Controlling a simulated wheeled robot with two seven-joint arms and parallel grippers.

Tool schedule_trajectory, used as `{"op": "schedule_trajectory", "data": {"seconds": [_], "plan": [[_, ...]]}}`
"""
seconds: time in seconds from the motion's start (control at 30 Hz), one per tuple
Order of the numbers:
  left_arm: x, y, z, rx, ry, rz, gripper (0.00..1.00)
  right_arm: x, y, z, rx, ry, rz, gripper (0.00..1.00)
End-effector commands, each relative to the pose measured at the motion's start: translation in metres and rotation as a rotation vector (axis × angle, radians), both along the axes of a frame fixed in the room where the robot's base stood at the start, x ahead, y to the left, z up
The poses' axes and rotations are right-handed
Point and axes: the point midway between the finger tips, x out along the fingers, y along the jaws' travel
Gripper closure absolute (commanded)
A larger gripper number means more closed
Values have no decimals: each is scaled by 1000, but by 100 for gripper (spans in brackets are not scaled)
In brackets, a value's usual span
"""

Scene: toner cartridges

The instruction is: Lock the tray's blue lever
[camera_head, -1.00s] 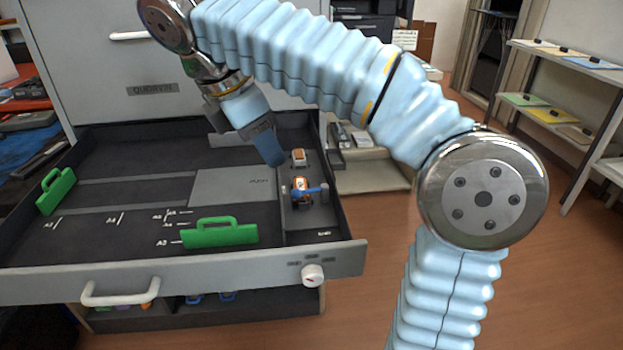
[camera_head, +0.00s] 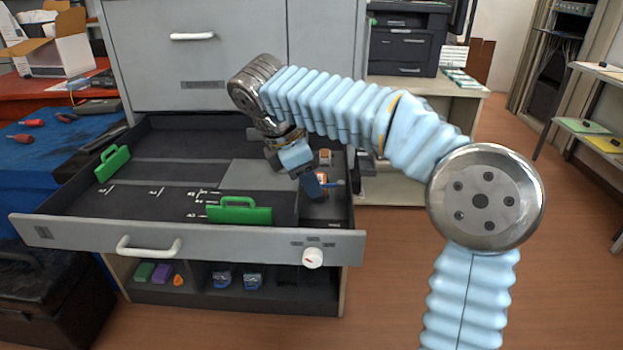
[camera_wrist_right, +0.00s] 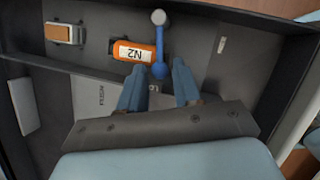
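The tray is the open dark drawer (camera_head: 150,201) of the grey cabinet. The blue lever (camera_wrist_right: 159,45) lies beside an orange unit marked N2 (camera_wrist_right: 134,53) in the drawer's narrow right compartment. In the head view the lever (camera_head: 335,184) and orange unit are partly hidden by my right gripper (camera_head: 314,190). In the wrist view my right gripper (camera_wrist_right: 159,85) is open, its two blue fingers apart on either side of the lever's near round end. Contact with the lever cannot be told. My left gripper is not in view.
Green handled plates (camera_head: 240,211) stand in the drawer. A white knob (camera_head: 313,258) is on the drawer front. Dark compartment walls rise close to my right gripper.

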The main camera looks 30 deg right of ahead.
Motion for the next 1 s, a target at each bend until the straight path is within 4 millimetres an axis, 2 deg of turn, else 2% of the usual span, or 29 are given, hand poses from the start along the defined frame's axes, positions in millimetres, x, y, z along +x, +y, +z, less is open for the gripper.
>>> {"op": "schedule_trajectory", "data": {"seconds": [0.03,0.2,0.23,0.37,0.57,0.83,0.87,0.9,1.0], "plan": [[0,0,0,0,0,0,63,0,0,0,0,0,0,72],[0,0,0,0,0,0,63,0,0,0,0,0,0,98],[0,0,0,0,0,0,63,0,0,0,0,0,0,100],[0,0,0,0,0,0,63,1,0,0,0,0,-20,100],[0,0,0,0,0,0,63,11,-4,0,1,0,-188,100],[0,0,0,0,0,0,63,11,-5,1,0,-1,-200,100],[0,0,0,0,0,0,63,11,-5,1,0,-1,-200,74],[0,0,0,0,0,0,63,11,-5,1,0,-1,-199,68],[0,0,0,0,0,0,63,11,-5,1,0,-1,-199,68]]}}
